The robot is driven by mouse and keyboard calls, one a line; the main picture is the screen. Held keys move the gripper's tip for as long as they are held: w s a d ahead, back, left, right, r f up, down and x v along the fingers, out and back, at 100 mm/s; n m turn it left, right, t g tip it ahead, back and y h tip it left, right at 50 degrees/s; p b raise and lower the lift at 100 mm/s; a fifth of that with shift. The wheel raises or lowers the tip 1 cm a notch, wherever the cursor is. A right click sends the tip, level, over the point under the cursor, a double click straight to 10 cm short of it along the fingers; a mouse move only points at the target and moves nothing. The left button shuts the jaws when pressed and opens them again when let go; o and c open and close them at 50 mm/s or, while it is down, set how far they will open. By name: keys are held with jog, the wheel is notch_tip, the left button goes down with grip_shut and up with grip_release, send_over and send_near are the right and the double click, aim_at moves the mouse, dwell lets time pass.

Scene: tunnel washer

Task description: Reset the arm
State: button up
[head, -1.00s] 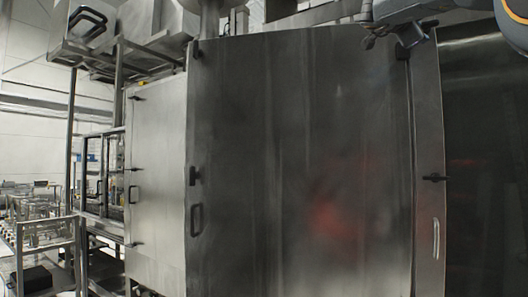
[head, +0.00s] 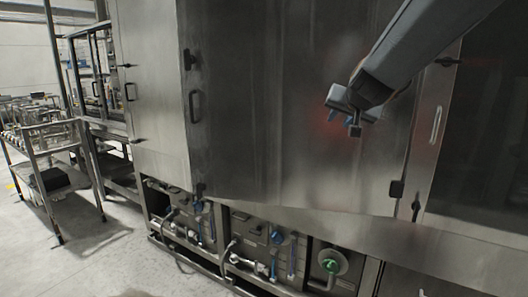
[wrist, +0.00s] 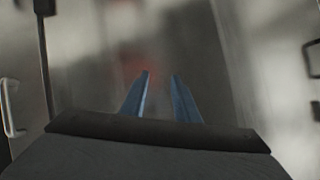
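My arm reaches in from the upper right of the head view. My gripper (head: 345,116) hangs in front of the large steel door panel (head: 255,110) of the washer. In the wrist view the two blue fingers of my gripper (wrist: 160,74) stand apart with a gap between them. Nothing is held between them. The blurred steel panel (wrist: 190,50) fills the background past the fingertips. I cannot tell how far the fingertips are from the panel.
Below the door are valves and pipes, with a green knob (head: 329,266) and a blue knob (head: 277,238). A door handle (head: 196,107) sticks out at the panel's left. A metal cart (head: 75,190) stands at the left. The floor (head: 95,265) in front is clear.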

jog(key=s+a+f+n+g+b, duration=0.1)
jog(key=s+f+g, duration=0.4)
jog(key=s+f, duration=1.1)
jog(key=s+a+f+n+g+b, duration=0.1)
jog(key=s+f+n+g, duration=0.2)
jog(key=s+f, duration=1.3)
jog(key=g, duration=0.3)
jog(key=shift+a+f+n, duration=0.25)
jog(key=shift+a+n, duration=0.05)
jog(key=shift+a, duration=0.05)
jog(key=shift+d, duration=0.1)
